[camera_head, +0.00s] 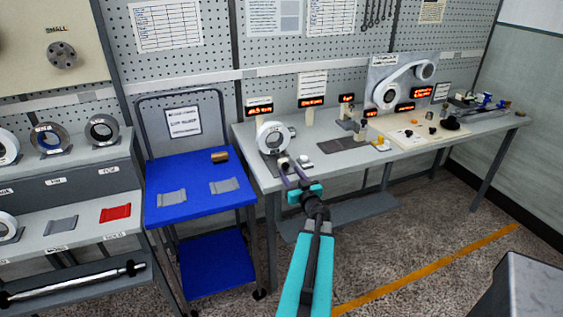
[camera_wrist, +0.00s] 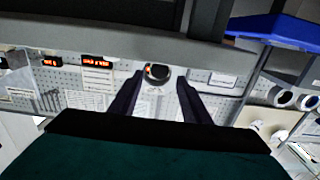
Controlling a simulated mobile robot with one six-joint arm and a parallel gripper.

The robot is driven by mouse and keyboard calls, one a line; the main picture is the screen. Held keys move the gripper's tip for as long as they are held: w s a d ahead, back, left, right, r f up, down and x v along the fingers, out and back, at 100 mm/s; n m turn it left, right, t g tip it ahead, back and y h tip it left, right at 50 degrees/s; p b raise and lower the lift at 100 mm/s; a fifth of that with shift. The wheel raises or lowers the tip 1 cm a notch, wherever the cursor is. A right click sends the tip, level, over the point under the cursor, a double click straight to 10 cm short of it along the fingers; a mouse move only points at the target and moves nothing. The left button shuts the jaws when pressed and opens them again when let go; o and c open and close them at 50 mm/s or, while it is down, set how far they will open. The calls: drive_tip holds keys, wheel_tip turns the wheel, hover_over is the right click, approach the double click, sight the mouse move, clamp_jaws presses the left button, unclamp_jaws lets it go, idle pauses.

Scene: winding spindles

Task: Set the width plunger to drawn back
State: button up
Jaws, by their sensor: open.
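I cannot tell for certain which part is the width plunger. My gripper (camera_head: 293,172) is open at the bench's front edge, close to the small knob. Its two dark fingers (camera_wrist: 160,80) stand apart with nothing held. Whether the knob is in or drawn back cannot be seen.
A blue cart (camera_head: 165,170) stands left of the bench, with grey pads and a brown roll on it. A grey rack (camera_head: 70,185) with rolls is further left. A belt-and-pulley unit (camera_head: 408,80) and several small fittings occupy the bench's right part.

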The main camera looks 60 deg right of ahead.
drive_tip(key=shift+p+x, duration=1.05)
drive_tip(key=shift+x, duration=4.05)
drive_tip(key=shift+c, duration=0.3)
clamp_jaws()
